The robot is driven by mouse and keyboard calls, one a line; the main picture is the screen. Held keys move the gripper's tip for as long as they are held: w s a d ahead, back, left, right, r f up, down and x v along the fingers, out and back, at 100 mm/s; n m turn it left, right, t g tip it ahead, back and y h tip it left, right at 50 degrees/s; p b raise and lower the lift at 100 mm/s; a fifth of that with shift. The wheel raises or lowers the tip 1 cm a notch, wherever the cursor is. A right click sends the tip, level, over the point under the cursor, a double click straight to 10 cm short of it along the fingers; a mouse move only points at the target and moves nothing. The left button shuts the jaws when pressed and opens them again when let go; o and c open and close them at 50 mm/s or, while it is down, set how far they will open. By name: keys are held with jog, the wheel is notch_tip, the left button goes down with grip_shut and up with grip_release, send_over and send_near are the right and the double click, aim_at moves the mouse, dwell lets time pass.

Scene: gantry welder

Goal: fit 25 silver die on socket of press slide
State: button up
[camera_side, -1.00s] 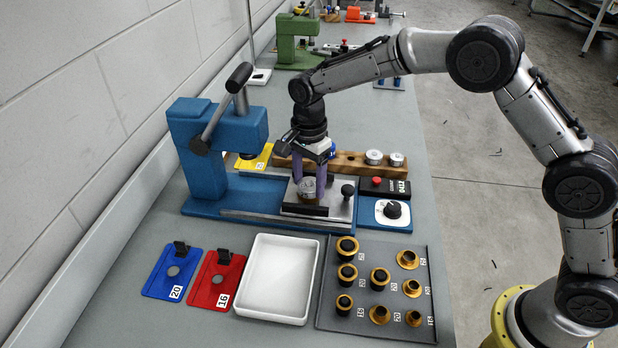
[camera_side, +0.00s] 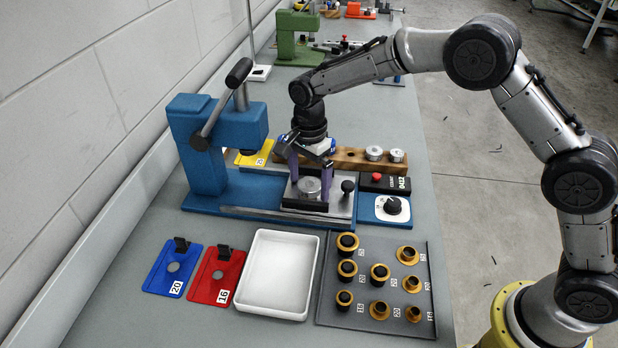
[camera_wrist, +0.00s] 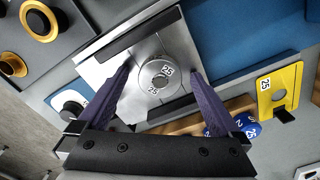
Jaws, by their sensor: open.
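The silver die (camera_wrist: 160,76), a round disc with a central hole and two "25" marks, lies flat at the middle of the press slide (camera_wrist: 181,44). In the side view the die (camera_side: 309,187) sits low on the slide plate (camera_side: 338,207). The socket is hidden under it. My gripper (camera_wrist: 161,88) is open, one finger on each side of the die with a gap to both. It also shows low over the slide in the side view (camera_side: 311,191).
The blue press (camera_side: 203,150) with its lever stands left. Behind is a wooden rack (camera_side: 350,164) with silver dies and blue pieces. A yellow card (camera_side: 254,157) lies beside it. A white tray (camera_side: 279,270) and a dark tray (camera_side: 350,322) of brass parts lie in front.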

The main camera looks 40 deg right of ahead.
jog(key=s+d+r+t, duration=0.1)
jog(key=s+d+r, duration=0.1)
jog(key=r, duration=0.9)
jog(key=s+d+r+t, duration=0.1)
jog(key=d+r, duration=0.1)
jog(key=r, duration=1)
jog(key=s+d+r+n+t, duration=0.1)
jog(key=s+d+r, duration=0.2)
jog(key=s, duration=0.3)
jog(key=s+d+r+t, duration=0.1)
jog(key=s+d+r, duration=0.2)
jog(key=s, duration=0.3)
jog(key=s+d+f+n+t, duration=0.1)
jog(key=s+d+f+n, duration=0.15)
jog(key=s, duration=0.35)
jog(key=s+d+f+n, duration=0.1)
jog(key=s+n, duration=0.2)
jog(key=s, duration=0.3)
jog(key=s+f+n, duration=0.6)
jog(key=f+n, duration=0.2)
jog(key=n, duration=0.1)
jog(key=shift+d+f+t, duration=0.3)
jog(key=shift+d, duration=0.1)
jog(key=shift+c, duration=0.2)
